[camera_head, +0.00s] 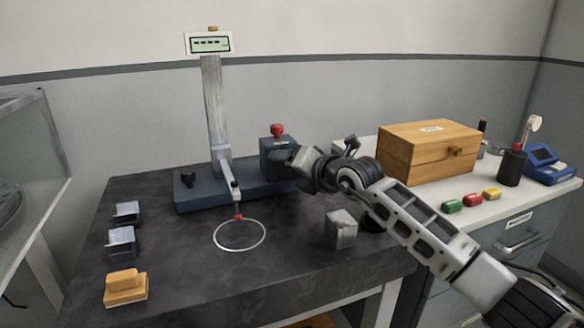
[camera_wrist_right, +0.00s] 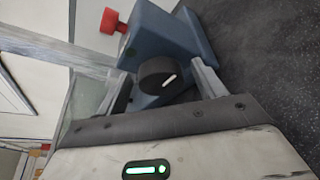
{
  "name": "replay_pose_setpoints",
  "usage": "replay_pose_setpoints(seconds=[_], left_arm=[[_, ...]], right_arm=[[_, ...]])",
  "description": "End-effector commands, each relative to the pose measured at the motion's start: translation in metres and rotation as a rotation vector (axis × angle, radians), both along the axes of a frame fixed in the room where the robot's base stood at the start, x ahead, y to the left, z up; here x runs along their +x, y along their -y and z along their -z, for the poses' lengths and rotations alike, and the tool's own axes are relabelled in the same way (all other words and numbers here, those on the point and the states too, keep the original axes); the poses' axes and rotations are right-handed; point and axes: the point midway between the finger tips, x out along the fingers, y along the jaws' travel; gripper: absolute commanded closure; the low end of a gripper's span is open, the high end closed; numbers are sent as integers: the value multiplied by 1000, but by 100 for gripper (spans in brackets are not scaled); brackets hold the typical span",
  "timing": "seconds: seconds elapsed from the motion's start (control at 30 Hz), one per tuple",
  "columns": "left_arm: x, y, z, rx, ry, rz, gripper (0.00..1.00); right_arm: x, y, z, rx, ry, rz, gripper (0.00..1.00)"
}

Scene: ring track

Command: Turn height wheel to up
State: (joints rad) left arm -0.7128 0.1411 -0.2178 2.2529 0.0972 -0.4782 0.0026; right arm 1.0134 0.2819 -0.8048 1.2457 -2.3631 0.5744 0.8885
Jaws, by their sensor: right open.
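The height wheel, a black round knob with a white mark (camera_wrist_right: 158,76), sits on a blue block (camera_wrist_right: 178,42) in the right wrist view. The block carries a red knob (camera_wrist_right: 110,21) and also shows in the head view (camera_head: 272,163). My right gripper (camera_head: 286,157) is at the block's front, open. In the right wrist view its fingers (camera_wrist_right: 164,84) stand on both sides of the wheel, and I cannot tell whether they touch it. The gripper hides the wheel in the head view. The white mark points obliquely to the upper right in the wrist view. My left gripper is not in view.
The block stands on a blue base (camera_head: 220,194) with a column (camera_head: 214,105) and display (camera_head: 209,44). A white ring (camera_head: 240,247) lies on the dark table. A metal block (camera_head: 341,229) stands below my right arm. A wooden box (camera_head: 428,152) is at right.

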Motion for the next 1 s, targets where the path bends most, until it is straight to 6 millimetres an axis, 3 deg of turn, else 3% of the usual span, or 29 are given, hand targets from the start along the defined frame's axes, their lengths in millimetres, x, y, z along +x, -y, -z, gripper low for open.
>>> replay_pose_setpoints(seconds=[0.07, 0.23, 0.67, 1.0], left_arm=[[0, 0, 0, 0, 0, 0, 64], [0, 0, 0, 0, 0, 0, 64], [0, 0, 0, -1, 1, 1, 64], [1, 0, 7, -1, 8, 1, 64]], right_arm=[[0, 0, 0, 0, 0, 0, 31], [0, 0, 0, 0, 0, 0, 75], [-1, -1, -1, -59, 20, -1, 75], [-2, -4, 0, -301, 99, -3, 75]])
